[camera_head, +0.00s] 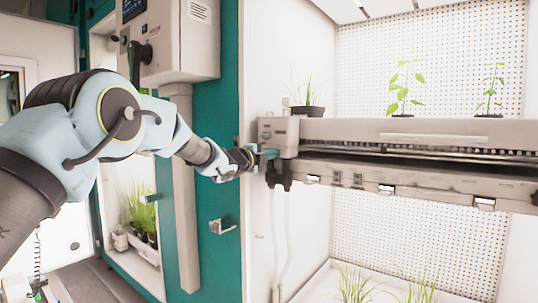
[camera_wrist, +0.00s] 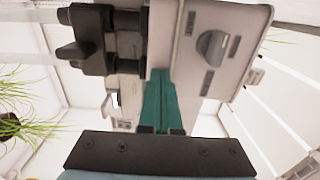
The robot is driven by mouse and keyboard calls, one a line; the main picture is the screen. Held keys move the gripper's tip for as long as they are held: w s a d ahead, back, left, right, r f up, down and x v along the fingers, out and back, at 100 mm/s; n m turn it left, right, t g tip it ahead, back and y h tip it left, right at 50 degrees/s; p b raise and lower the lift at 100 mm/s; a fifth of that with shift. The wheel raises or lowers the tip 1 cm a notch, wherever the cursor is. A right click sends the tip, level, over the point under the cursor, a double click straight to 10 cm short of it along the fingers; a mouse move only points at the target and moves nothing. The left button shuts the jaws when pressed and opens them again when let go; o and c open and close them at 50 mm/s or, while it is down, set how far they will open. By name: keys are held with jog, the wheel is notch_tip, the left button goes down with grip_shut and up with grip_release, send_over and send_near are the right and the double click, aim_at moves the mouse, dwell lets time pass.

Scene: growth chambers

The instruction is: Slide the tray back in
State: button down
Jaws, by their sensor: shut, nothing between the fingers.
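The tray (camera_head: 350,130) is a long pale grey slab at the right of the head view, with potted plants above it and a light handle strip on its front. A dark gap runs below it, above a lower rail (camera_head: 400,185). My gripper (camera_head: 268,154) is at the tray's left end, beside a grey end block. In the wrist view my gripper's teal fingers (camera_wrist: 162,85) are shut together with nothing between them. Their tips lie close to the end block (camera_wrist: 220,40), which has a round dial, and a black bracket (camera_wrist: 95,40). I cannot tell whether they touch.
A teal door frame (camera_head: 215,200) with a small latch stands left of the tray. A control box (camera_head: 170,40) is mounted above my forearm. The chamber has perforated white back walls (camera_head: 440,50). More grassy plants (camera_head: 355,285) stand below the rail.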

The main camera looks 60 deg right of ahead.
jog(key=shift+s+d+r, duration=0.1)
jog(key=shift+d+r, duration=0.15)
jog(key=shift+d, duration=0.3)
jog(key=shift+r, duration=0.15)
